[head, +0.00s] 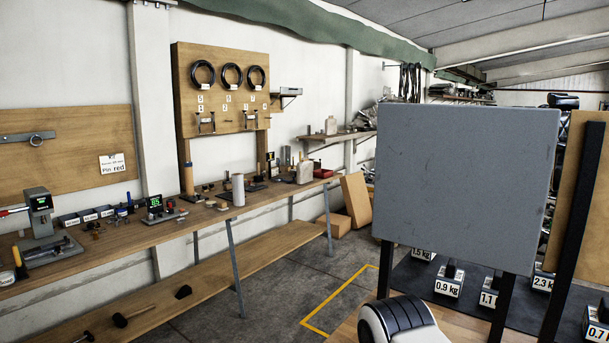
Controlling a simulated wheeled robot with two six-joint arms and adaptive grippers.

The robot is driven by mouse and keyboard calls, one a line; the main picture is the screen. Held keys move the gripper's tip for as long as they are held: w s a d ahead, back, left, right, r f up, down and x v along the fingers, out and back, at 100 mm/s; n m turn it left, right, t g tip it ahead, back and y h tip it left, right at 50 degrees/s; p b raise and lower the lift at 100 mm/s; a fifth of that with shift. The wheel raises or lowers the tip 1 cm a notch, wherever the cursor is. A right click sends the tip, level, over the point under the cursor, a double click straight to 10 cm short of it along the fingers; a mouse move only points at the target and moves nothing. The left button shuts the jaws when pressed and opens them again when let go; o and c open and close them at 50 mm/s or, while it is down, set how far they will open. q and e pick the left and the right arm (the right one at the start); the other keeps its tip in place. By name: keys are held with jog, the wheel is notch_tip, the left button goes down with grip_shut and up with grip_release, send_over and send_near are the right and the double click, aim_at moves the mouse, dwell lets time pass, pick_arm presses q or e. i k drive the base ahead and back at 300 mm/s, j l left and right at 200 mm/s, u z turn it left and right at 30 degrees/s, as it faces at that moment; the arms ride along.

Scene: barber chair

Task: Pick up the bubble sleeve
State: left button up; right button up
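I cannot make out a bubble sleeve for certain in the head view. A white upright cylinder (238,190) stands on the long wooden workbench (170,229), left of centre; it is too small to tell whether it is a sleeve or a roll. Neither of my grippers is in view.
A large grey panel (467,160) on dark posts blocks the right side. Behind it are weights, one marked 0.9 kg (448,283). A white and black rounded part (400,320) is at the bottom. Cardboard boxes (356,199) stand past the bench. Grey floor (270,300) is open beside it.

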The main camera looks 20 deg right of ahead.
aim_at(304, 169)
jog(key=i+j+u, duration=0.15)
jog(key=i+u, duration=0.2)
jog(key=i, duration=0.2)
jog(key=i+u, duration=0.35)
jog(key=i, duration=0.25)
jog(key=i+z, duration=0.3)
jog(key=i, duration=0.2)
jog(key=i+j+z, duration=0.1)
jog(key=i+z, duration=0.2)
jog(key=i, duration=0.25)
jog(key=i+j+z, duration=0.3)
jog(key=i, duration=0.2)
jog(key=i+l+z, duration=0.25)
jog(key=i+z, duration=0.15)
jog(key=i+l+z, duration=0.15)
jog(key=i+z, duration=0.6)
jog(key=i+j+z, duration=0.2)
jog(key=i+z, duration=0.2)
jog(key=i, duration=0.15)
jog(key=i+l+u, duration=0.1)
jog(key=i+u, duration=0.2)
jog(key=i, duration=0.15)
jog(key=i+l+u, duration=0.15)
jog(key=i+u, duration=0.2)
jog(key=i+l+u, duration=0.3)
jog(key=i, duration=0.2)
